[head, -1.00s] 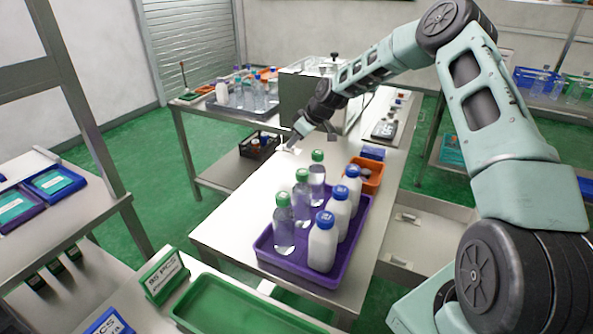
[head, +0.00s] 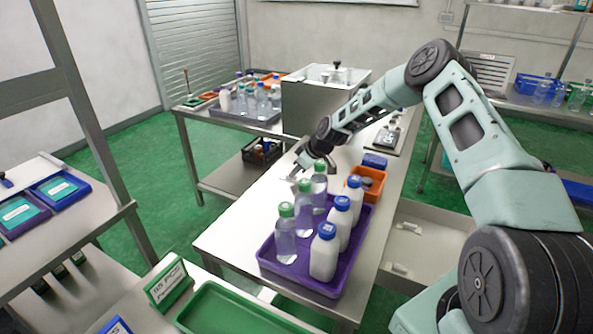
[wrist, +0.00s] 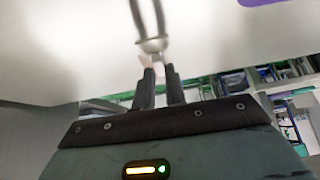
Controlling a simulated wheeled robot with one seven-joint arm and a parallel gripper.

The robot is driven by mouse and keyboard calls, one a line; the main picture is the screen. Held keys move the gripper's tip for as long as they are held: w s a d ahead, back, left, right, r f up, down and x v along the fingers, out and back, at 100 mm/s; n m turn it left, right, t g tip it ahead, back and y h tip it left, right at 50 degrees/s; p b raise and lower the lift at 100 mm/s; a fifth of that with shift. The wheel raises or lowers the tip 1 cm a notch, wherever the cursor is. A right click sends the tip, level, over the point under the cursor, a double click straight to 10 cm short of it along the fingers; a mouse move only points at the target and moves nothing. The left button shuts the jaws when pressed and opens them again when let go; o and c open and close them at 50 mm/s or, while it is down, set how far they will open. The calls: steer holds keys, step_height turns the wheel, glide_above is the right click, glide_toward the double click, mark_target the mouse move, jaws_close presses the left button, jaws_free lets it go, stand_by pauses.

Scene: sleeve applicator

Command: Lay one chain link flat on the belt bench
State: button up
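In the wrist view, my gripper (wrist: 157,66) has its two dark fingers close together around the near end of a grey metal chain link (wrist: 152,45). The link stretches away from the fingertips and runs out of the top of the picture. The pale surface of the belt bench (wrist: 75,35) lies behind it; whether the link touches it I cannot tell. In the head view, my gripper (head: 296,172) is low over the bench (head: 240,215), just beyond the purple tray. The link is too small to make out clearly there.
The purple tray (head: 335,285) holds several green- and blue-capped bottles close to my gripper. An orange bin (head: 370,190) and a blue box (head: 374,161) stand to the right. A grey metal housing (head: 305,105) stands behind. The bench's left strip is clear.

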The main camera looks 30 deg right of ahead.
steer(key=o, duration=0.4)
steer(key=shift+r, duration=0.15)
steer(key=b+v, duration=0.3)
steer(key=v, duration=0.8)
steer(key=s+a+r+n+g, duration=0.1)
steer(key=s+a+r, duration=0.1)
steer(key=s+a, duration=0.55)
steer(key=s+a+r+g+h, duration=0.15)
steer(key=s+a, duration=0.25)
steer(key=a, duration=0.6)
steer(key=s+a+r+n+g+y, duration=0.1)
steer(key=s+a+r+g, duration=0.15)
steer(key=s+a, duration=0.5)
steer(key=s+a+r+h, duration=0.1)
steer(key=s+a, duration=0.1)
steer(key=s, duration=0.6)
steer(key=s+a+r+h, duration=0.1)
steer(key=s+a, duration=0.1)
steer(key=s, duration=0.6)
steer(key=s+a+r+m+h, duration=0.1)
steer(key=s+a, duration=0.1)
steer(key=s, duration=0.6)
steer(key=shift+s+r+g, duration=0.3)
steer(key=shift+r+g, duration=0.1)
